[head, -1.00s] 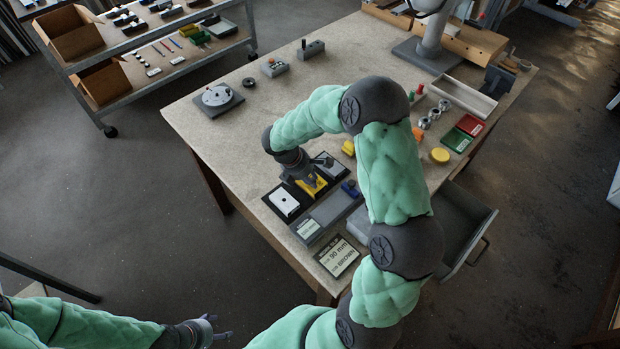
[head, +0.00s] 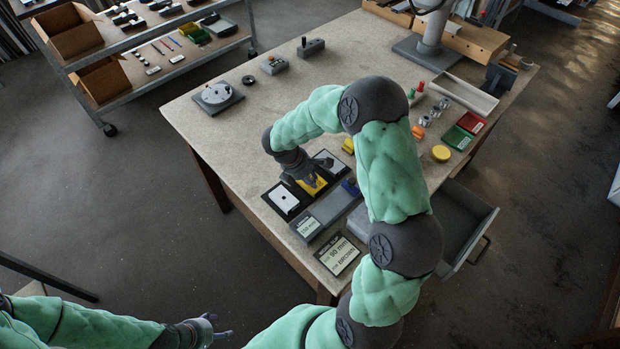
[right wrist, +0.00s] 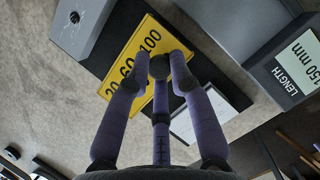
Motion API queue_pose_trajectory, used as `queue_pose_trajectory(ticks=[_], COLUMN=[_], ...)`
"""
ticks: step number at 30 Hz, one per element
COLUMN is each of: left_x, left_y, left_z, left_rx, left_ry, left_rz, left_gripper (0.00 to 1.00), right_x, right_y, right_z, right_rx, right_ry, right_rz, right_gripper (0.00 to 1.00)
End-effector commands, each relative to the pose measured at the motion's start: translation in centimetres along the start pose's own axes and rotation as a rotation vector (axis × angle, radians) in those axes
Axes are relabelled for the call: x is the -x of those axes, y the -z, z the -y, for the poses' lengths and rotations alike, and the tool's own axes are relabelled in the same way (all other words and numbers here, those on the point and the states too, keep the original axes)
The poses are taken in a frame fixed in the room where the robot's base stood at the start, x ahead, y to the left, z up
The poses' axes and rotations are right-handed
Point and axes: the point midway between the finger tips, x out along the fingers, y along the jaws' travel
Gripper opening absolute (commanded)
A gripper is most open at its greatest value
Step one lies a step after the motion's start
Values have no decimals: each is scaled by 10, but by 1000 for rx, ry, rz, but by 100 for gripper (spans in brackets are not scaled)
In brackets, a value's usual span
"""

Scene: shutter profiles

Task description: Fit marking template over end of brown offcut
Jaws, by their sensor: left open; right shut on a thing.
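A yellow plate (head: 314,188) printed 20, 60, 100 looks like the marking template. It lies on a black base between two pale pieces, and the right wrist view shows it close up (right wrist: 133,62). My right gripper (right wrist: 159,68) is over the plate, its purple fingers shut around a small dark round knob; whether the knob belongs to the plate is hard to tell. In the head view this gripper (head: 313,181) partly covers the plate. My left gripper (head: 222,333) is open and empty, low at the bottom and away from the table. I cannot make out a brown offcut.
A grey device with a 150 mm length display (head: 308,227) stands beside the plate. A card (head: 338,255) reads 90 mm, BROWN. A pale piece on black (head: 284,200) lies to the left. An open drawer (head: 466,235) juts out at right. The table's left middle is clear.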

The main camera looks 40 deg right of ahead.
Motion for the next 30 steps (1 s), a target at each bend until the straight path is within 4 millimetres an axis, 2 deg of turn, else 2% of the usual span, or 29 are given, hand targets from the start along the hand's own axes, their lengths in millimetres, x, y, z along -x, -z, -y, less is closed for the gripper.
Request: queue_pose_trajectory(ticks=[12,13,15,16,26,30], left_x=[-4,-4,-4,-3,-4,-4], left_y=[0,0,0,0,0,0], left_z=[1,1,1,1,1,1], left_rx=[0,0,0,0,0,0], left_ry=[0,0,0,0,0,0], left_rz=[0,0,0,0,0,0], left_gripper=[65,65,65,65,65,65], right_x=[-5,-5,-5,-5,-4,6], right_y=[2,2,2,2,2,2], right_z=[0,0,0,0,0,-1], right_rx=[0,-1,-1,0,0,1], right_ry=[0,-1,-1,-1,0,-3], right_rz=[0,0,0,0,0,1], right_gripper=[0,25,45,50,50,50])
